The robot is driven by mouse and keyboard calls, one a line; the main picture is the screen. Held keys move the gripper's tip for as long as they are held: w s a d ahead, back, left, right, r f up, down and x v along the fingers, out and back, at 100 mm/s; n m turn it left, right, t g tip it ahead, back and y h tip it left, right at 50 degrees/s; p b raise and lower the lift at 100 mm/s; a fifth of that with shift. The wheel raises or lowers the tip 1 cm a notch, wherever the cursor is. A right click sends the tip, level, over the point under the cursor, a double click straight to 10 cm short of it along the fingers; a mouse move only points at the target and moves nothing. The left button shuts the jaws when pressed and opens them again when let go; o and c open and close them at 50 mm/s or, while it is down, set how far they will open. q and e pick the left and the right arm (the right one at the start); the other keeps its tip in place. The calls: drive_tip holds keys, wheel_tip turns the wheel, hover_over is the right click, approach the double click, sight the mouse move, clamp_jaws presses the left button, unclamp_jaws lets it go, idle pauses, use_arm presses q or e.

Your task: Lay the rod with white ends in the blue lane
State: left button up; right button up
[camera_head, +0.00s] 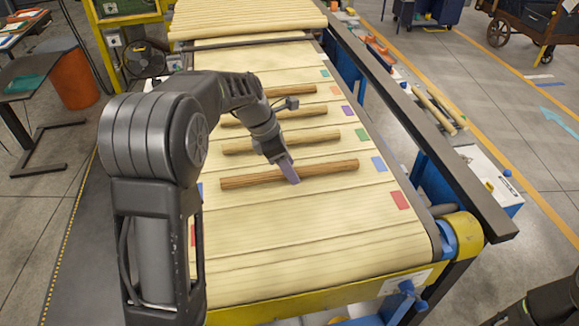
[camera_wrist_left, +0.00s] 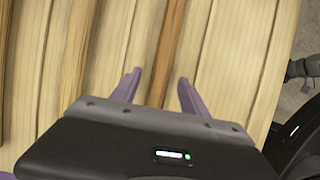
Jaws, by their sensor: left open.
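Several brown rods lie crosswise on the pale slatted belt (camera_head: 330,222). The nearest rod (camera_head: 240,181) lies level with the blue mark (camera_head: 378,163) on the right and another blue mark at the left edge. I cannot make out white ends on any rod. My left gripper (camera_head: 289,171) is over the middle of this nearest rod. In the left wrist view, the open fingers (camera_wrist_left: 159,76) stand either side of the rod (camera_wrist_left: 168,48), apart from it. Whether they reach down beside it is unclear. My right gripper is not in view.
Farther rods lie beyond, one near the green mark (camera_head: 361,135) and others near the purple mark (camera_head: 347,111). A red mark (camera_head: 400,200) sits nearer, where the belt is bare. A dark rail (camera_head: 425,130) runs along the right side.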

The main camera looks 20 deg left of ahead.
sight(278, 172)
use_arm(q)
drive_tip(key=v, duration=0.7)
drive_tip(key=shift+r+b, duration=0.25)
drive_tip(key=shift+b, duration=0.15)
drive_tip(key=shift+s+f, duration=0.1)
